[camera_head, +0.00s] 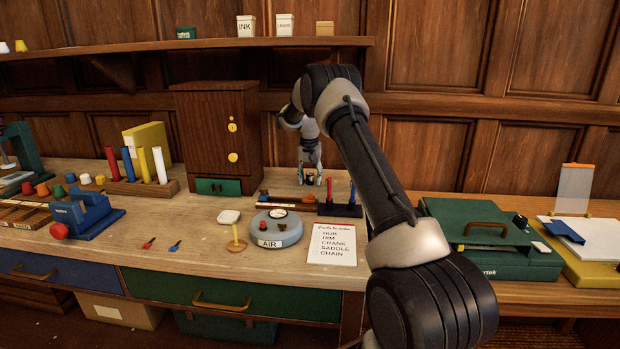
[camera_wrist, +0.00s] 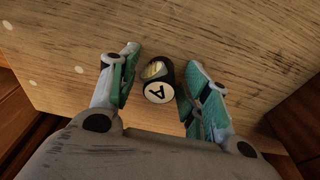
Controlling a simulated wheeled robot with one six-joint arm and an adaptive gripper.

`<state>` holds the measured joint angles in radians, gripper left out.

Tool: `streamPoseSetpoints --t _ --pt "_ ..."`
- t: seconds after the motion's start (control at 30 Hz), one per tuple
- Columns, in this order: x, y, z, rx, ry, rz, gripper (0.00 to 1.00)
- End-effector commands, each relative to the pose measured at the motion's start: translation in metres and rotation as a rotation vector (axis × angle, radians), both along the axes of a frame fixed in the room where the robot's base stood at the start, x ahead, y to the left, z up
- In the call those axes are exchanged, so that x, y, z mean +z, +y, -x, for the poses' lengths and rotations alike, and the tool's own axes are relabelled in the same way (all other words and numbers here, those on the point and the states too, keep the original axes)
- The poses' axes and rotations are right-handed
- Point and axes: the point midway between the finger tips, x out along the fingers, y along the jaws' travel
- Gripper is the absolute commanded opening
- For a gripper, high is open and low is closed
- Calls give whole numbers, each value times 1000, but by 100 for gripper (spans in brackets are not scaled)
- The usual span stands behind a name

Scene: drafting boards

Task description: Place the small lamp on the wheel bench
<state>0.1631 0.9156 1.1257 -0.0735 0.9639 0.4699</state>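In the wrist view, a small black round thing (camera_wrist: 158,92) with a white disc marked A and a yellowish window lies between my fingers; it looks like the small lamp. My gripper (camera_wrist: 163,70) is open around it, with a visible gap at the left finger; the right finger is very near, and I cannot tell if it touches. In the head view, my gripper (camera_head: 310,183) points down at the back of the wooden bench (camera_head: 200,222), right of the brown cabinet. The lamp is mostly hidden there. I cannot tell which surface is the wheel bench.
A rack with red and blue rods (camera_head: 340,208) stands just in front of my gripper. The brown cabinet (camera_head: 215,130) is to its left. A round AIR gauge (camera_head: 276,232), a paper list (camera_head: 332,243) and a green case (camera_head: 485,238) are nearer. A shelf (camera_head: 180,46) runs above.

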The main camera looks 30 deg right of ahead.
Motion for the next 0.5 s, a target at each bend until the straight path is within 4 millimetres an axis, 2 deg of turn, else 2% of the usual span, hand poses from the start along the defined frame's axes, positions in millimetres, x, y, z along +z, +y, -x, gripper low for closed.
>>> streamPoseSetpoints --t 0.17,0.27,0.5 --pt "2 0 0 0 -1 1 47" --pt "12 1 1 0 -2 0 47" --pt "64 5 7 0 -3 1 47"
